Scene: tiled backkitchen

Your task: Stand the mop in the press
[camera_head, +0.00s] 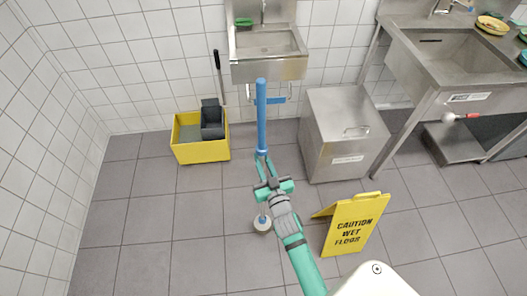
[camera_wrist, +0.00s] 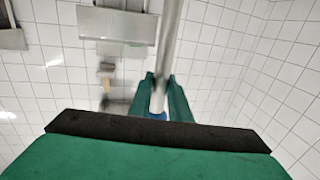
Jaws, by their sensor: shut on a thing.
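The mop has a blue handle (camera_head: 261,110) that stands roughly upright in the head view, with a pale round head (camera_head: 262,225) low down near the floor. I cannot tell whether the head touches the floor. My green gripper (camera_head: 263,162) is shut on the handle, and in the wrist view the pole passes between the fingers (camera_wrist: 160,100). The dark grey press (camera_head: 211,122) sits in the right part of the yellow bucket (camera_head: 203,153), to the left of the mop. A black lever rises from the press.
A yellow wet-floor sign (camera_head: 352,224) stands to the right of my arm. A steel sink table (camera_head: 455,65) is at far right.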

